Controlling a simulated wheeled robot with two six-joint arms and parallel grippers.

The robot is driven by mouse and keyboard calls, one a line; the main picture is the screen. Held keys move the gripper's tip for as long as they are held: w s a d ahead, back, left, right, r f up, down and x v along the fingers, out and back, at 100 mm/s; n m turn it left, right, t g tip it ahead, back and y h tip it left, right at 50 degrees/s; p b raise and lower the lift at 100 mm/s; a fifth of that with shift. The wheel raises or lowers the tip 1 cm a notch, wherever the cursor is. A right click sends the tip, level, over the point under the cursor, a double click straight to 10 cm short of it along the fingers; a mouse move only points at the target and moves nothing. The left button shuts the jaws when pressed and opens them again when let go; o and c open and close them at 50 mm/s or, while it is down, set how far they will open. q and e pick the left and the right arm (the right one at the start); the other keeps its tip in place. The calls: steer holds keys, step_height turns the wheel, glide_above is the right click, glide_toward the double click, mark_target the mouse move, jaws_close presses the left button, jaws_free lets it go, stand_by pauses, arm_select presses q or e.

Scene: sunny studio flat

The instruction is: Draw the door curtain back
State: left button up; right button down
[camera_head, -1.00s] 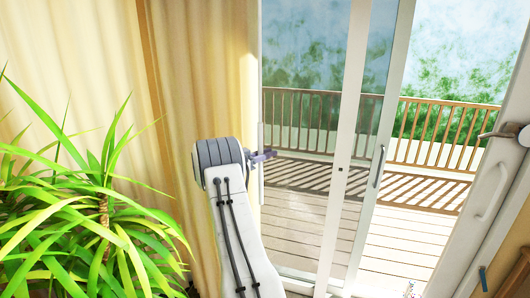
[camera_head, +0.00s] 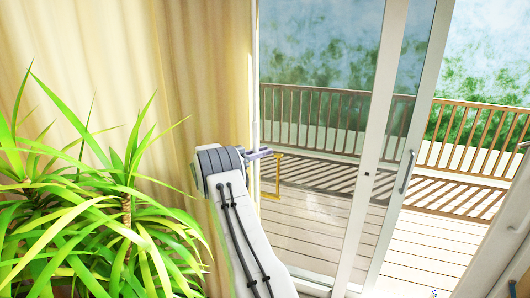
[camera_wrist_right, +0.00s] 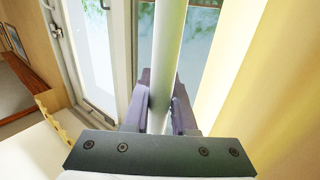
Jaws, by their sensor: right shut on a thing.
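The cream door curtain (camera_head: 205,70) hangs in folds at the left of the glass door in the head view. A slim pale upright rod (camera_head: 255,95) runs along its right edge. My right gripper (camera_head: 262,153) is at this rod, beside the curtain edge. In the right wrist view the rod (camera_wrist_right: 166,70) stands between the two fingers of my right gripper (camera_wrist_right: 160,110), which is shut on it. The curtain (camera_wrist_right: 235,70) hangs just to the right there. The curtain's lower part is hidden by the plant and my arm. My left gripper is not in view.
A leafy green plant (camera_head: 100,215) stands at the lower left, in front of the curtain. The glass door (camera_head: 375,130) has a handle (camera_head: 406,172); a wooden deck (camera_head: 320,205) and railing lie outside. A small orange-yellow bracket-like piece (camera_head: 277,178) shows beside my gripper.

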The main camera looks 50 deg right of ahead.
steer(key=c, duration=0.7)
jaws_free()
steer(key=shift+w+d+r, duration=0.1)
steer(key=shift+d+r, duration=0.05)
steer(key=shift+c, duration=0.2)
steer(key=s+d+r+b, duration=0.3)
steer(key=s+r+b, duration=0.2)
steer(key=s+r, duration=0.6)
steer(key=p+v, duration=0.1)
steer(key=v, duration=1.1)
